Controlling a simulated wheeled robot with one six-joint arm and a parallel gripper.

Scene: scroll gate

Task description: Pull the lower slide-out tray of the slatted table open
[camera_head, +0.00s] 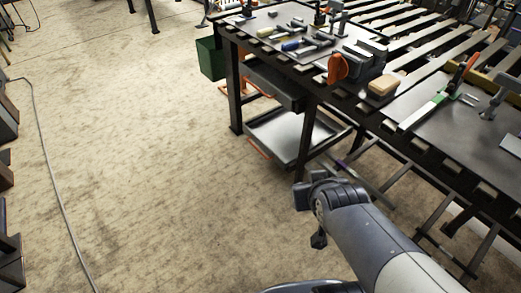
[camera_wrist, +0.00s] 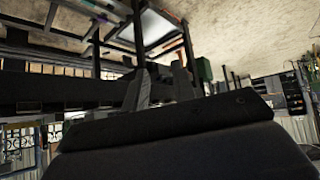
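The slatted table (camera_head: 345,95) stands at the upper right of the head view. Its lower slide-out tray (camera_head: 287,133) is a pale, shallow tray between the dark legs, with an orange handle (camera_head: 260,149) along its front edge. How far it is slid out is hard to tell. In the wrist view, which is strongly turned, a pale tray surface (camera_wrist: 160,25) shows at the top, apart from the fingers. My gripper (camera_wrist: 160,68) is open, with two dark fingers apart and nothing seen between them. In the head view my arm reaches in from the lower right; its fingers cannot be made out.
An upper drawer (camera_head: 272,84) with an orange handle hangs above the tray. Tools and a sponge-like block (camera_head: 382,87) lie on the tabletop. A green bin (camera_head: 210,58) stands behind the table's left leg. The floor (camera_head: 150,150) left of the table is clear except for a cable.

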